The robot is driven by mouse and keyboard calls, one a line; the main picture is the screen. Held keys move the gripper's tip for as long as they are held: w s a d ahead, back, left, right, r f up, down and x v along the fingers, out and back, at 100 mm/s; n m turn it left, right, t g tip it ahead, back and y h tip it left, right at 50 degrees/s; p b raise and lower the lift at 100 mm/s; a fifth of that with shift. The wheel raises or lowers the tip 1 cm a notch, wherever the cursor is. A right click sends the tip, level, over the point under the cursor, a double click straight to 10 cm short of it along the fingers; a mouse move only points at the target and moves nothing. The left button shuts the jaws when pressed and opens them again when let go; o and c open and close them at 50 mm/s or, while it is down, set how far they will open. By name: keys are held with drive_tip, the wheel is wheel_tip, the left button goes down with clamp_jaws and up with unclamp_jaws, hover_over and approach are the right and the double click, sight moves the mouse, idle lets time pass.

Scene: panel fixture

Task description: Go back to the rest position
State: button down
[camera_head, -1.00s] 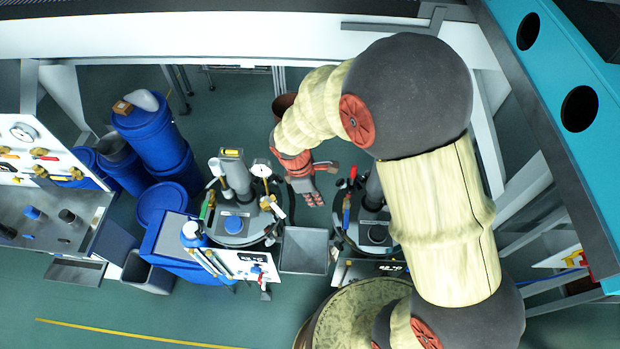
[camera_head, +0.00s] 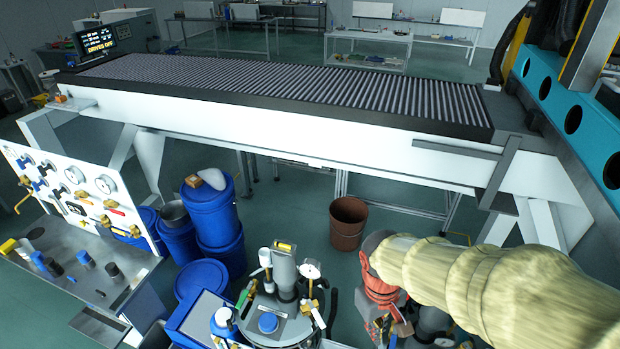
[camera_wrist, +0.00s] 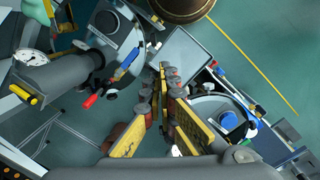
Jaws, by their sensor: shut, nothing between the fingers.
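My gripper shows in the wrist view (camera_wrist: 169,82), pointing down over the vessel stations. Its two yellow-and-grey fingers come together at the tips, and nothing shows between them. In the head view my arm comes in from the right edge, with its red wrist part low at right. The gripper end there is partly lost among the fittings at the bottom edge. A grey metal tray (camera_wrist: 190,58) lies below and beyond the fingertips in the wrist view. The fingers look apart from it, but the gap is hard to judge.
A vessel with valves (camera_head: 280,300) stands left of my arm. Blue drums (camera_head: 210,215) and a panel with gauges (camera_head: 75,190) are further left. A brown bin (camera_head: 348,222) stands behind my wrist. A long roller conveyor (camera_head: 300,125) spans the back; a teal frame (camera_head: 570,110) stands at right.

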drive_tip(key=s+d+r+m+t+y+b, duration=0.1)
drive_tip(key=s+d+r+m+t+b, duration=0.3)
drive_tip(key=r+b, duration=0.4)
drive_tip(key=shift+s+m+t, duration=0.3)
drive_tip(key=shift+s+t, duration=0.6)
drive_tip(key=shift+s, duration=0.05)
drive_tip(key=shift+d, duration=0.15)
